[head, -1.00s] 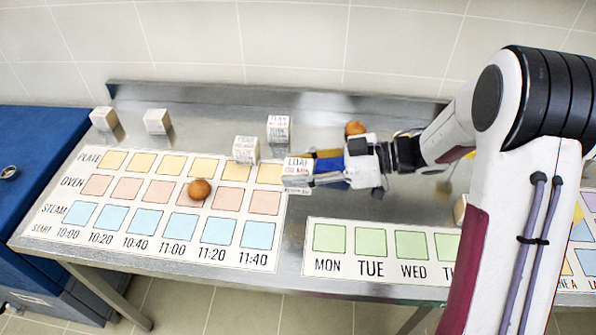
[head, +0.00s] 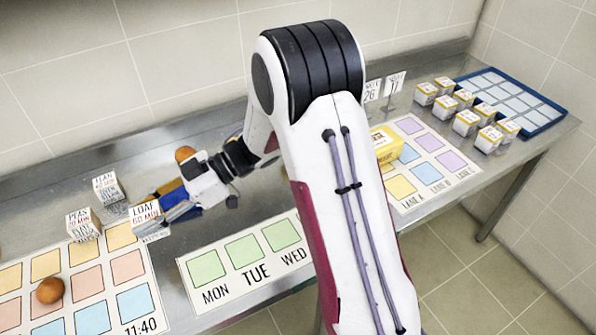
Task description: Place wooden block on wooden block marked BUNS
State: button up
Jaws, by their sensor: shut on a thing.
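My gripper (head: 170,205) is shut on a white wooden block (head: 146,218) whose front face reads LOAF 60 MIN. The held block is beside the top right corner of the time chart. I cannot tell whether it touches the surface. Two other white lettered blocks stand to its left: a nearer one (head: 83,225) that seems to read PEAS, and one behind (head: 107,188) whose text is unclear. I cannot make out BUNS on any block in view.
A brown ball (head: 49,290) sits on the time chart (head: 162,325), another (head: 185,154) behind my gripper.

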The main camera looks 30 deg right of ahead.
jog(key=d+r+m+t+h, duration=0.2)
jog(key=d+r+m+t, duration=0.1)
jog(key=d, duration=1.7)
jog(key=w+d+r+m+t+h, duration=0.1)
jog(key=d+m+t, duration=0.4)
jog(key=d, duration=1.5)
notch_tip(320, 180, up, 2)
jog(key=shift+w+d+r+m+t+h, duration=0.25)
jog(key=shift+d+m+t+h, duration=0.25)
jog(key=shift+t, duration=0.6)
jog(key=shift+a+f, duration=0.1)
jog(key=shift+f, duration=3.05)
jog(key=shift+f, duration=1.85)
jog(key=shift+f, duration=0.15)
